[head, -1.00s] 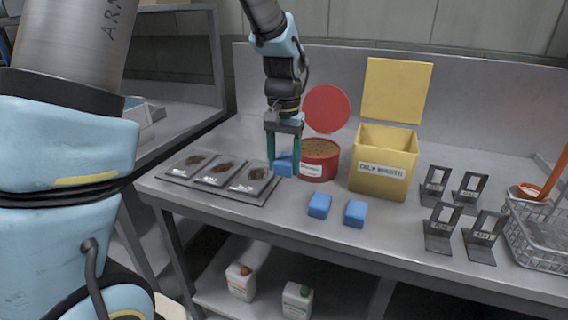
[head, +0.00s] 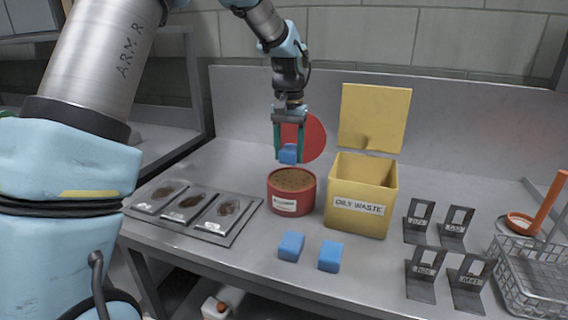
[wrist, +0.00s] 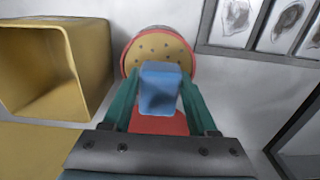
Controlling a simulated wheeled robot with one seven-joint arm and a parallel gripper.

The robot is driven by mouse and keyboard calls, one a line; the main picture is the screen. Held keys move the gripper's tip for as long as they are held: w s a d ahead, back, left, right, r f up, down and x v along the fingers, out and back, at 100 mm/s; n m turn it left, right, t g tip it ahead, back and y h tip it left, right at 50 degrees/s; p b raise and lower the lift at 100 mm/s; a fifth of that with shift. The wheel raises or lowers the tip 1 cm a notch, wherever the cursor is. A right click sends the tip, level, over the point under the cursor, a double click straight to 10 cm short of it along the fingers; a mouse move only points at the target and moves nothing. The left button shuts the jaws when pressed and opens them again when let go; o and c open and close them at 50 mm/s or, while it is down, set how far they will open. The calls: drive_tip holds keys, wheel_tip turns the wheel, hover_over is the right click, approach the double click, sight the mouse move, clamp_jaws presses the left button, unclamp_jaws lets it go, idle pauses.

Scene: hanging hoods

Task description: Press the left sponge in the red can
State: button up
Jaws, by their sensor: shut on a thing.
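My gripper (head: 289,154) is shut on a blue sponge (head: 288,156) and holds it in the air above the red can. The held sponge also shows between the fingers in the wrist view (wrist: 159,88). The red can (head: 291,205) stands upright on the bench, its round red lid (head: 314,138) raised behind it. A tan perforated surface (head: 293,179) fills its top. The sponge is apart from this surface in the head view. Two more blue sponges lie on the bench in front, one on the left (head: 291,246) and one on the right (head: 330,256).
A yellow oily waste bin (head: 358,207) with its lid up stands just right of the can. A tray of dark samples (head: 188,207) lies to the left. Several metal stands (head: 427,270) and a wire basket (head: 541,275) are at the right.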

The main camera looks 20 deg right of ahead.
sight(290, 183)
drive_tip(key=shift+w+d, duration=0.3)
drive_tip(key=shift+d, duration=0.05)
wheel_tip(290, 183, down, 6)
drive_tip(key=b, duration=0.5)
drive_tip(key=shift+r, duration=0.2)
drive_tip(key=shift+f, duration=0.65)
idle(1.8)
drive_tip(key=shift+r, duration=0.1)
drive_tip(key=shift+r+p, duration=2.95)
drive_tip(key=shift+r, duration=0.55)
